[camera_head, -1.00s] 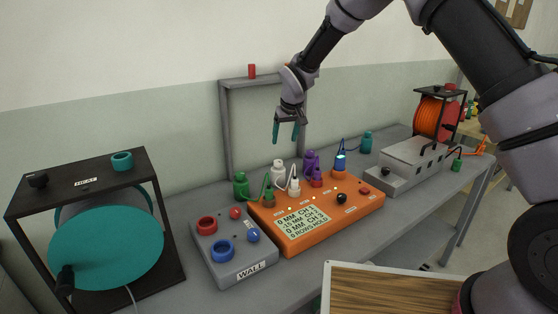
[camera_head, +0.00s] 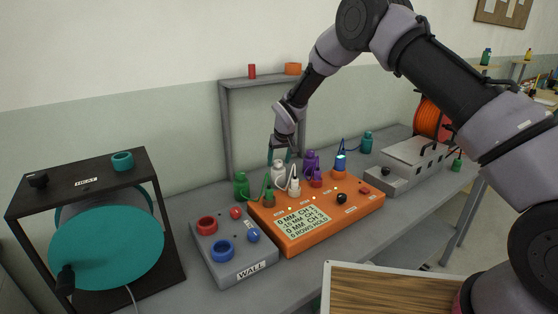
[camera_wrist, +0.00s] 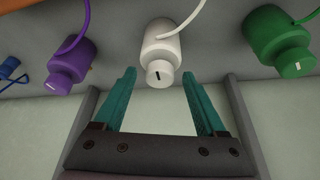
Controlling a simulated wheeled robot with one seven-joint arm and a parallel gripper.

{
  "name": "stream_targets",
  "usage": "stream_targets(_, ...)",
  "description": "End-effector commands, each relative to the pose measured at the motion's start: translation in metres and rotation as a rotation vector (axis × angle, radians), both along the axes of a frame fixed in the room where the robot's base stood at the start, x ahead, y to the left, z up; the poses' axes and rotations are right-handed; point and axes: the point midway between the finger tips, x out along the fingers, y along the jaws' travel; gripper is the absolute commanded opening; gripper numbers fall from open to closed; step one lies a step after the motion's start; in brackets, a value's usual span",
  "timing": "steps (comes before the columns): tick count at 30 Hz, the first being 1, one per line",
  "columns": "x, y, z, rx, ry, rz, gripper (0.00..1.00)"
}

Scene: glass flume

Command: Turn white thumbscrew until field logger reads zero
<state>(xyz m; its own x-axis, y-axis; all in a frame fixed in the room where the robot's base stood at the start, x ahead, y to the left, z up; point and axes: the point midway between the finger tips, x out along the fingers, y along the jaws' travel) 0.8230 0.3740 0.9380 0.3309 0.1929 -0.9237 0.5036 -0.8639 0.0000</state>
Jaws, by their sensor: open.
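The field logger (camera_head: 315,222) is an orange box on the bench; its screen (camera_head: 302,222) appears to read 0 mm CH 1, -15 mm CH 2, 0 mm CH 3, 0 rows hold. Behind it stands the white thumbscrew (camera_head: 278,172), its upper part close to my fingers. My gripper (camera_head: 281,156) points down over it, open and empty. In the wrist view the white thumbscrew (camera_wrist: 163,42) shows a black mark on its knob, and the teal fingertips of my gripper (camera_wrist: 159,74) lie to either side of that knob. Contact cannot be told.
A purple thumbscrew (camera_wrist: 70,65) and a green one (camera_wrist: 278,38) flank the white one. A grey frame (camera_head: 226,130) stands behind. The grey WALL box (camera_head: 230,262) is left of the logger, a grey unit (camera_head: 410,160) to its right. Bare bench (camera_head: 375,232) lies in front.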

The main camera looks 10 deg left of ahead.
Motion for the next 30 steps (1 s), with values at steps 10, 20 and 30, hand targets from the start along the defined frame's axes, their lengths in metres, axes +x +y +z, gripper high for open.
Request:
stream_targets(10, -0.0001, -0.0002, 0.0002, 0.000, 0.000, 0.000, 0.01)
stream_targets(20, 0.0007, -0.0014, 0.0003, 0.000, 0.001, 0.033, 0.00)
stream_targets(30, 0.0028, -0.0040, 0.0004, 0.003, 0.002, 0.244, 0.00)
